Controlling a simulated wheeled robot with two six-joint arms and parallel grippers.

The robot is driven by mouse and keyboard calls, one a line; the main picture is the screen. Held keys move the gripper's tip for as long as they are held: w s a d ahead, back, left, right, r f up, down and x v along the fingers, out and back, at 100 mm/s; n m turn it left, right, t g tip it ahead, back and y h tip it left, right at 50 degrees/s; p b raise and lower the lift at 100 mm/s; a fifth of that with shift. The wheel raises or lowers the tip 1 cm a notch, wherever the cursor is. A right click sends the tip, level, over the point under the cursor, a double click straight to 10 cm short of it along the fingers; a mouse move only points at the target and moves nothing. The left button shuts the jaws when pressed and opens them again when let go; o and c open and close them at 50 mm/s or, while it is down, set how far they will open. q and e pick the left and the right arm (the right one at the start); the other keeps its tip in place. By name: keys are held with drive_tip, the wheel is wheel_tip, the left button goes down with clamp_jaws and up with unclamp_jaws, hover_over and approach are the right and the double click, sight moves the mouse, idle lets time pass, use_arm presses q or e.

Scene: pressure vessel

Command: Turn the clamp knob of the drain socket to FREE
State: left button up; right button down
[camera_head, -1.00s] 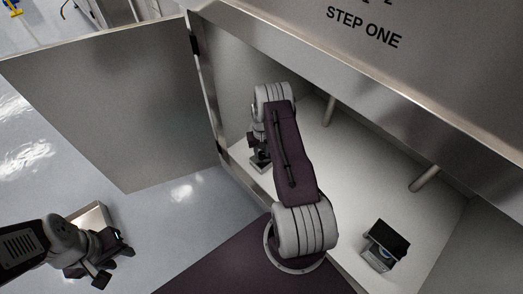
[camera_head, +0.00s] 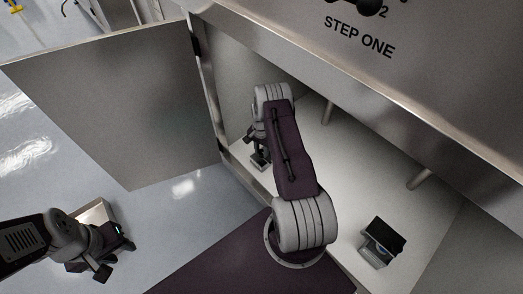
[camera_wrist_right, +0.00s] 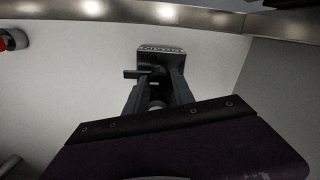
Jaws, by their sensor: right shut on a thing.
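The drain socket (camera_wrist_right: 162,51) shows in the right wrist view as a dark block with a light-lettered top, near the cabinet's back wall. My right gripper (camera_wrist_right: 158,80) has its two dark fingers closed in front of this block, on what looks like its clamp knob. The knob is mostly hidden by the fingers, and its setting cannot be read. A short dark bar sticks out to the left by the fingertips. In the head view my right gripper (camera_head: 259,150) reaches down inside the cabinet, partly hidden by my arm. My left gripper (camera_head: 115,258) is open and empty outside the cabinet.
A second dark block with a tilted plate (camera_head: 381,242) stands on the white cabinet floor at the right. The open door (camera_head: 115,100) is at the left. A red round part (camera_wrist_right: 4,42) shows at the wrist view's left edge.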

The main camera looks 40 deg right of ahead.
sight(261, 152)
drive_tip(key=shift+m, duration=0.4)
drive_tip(key=c, duration=1.1)
unclamp_jaws()
drive_tip(key=shift+o, duration=0.2)
wheel_tip(261, 152, up, 9)
drive_tip(key=p, duration=0.4)
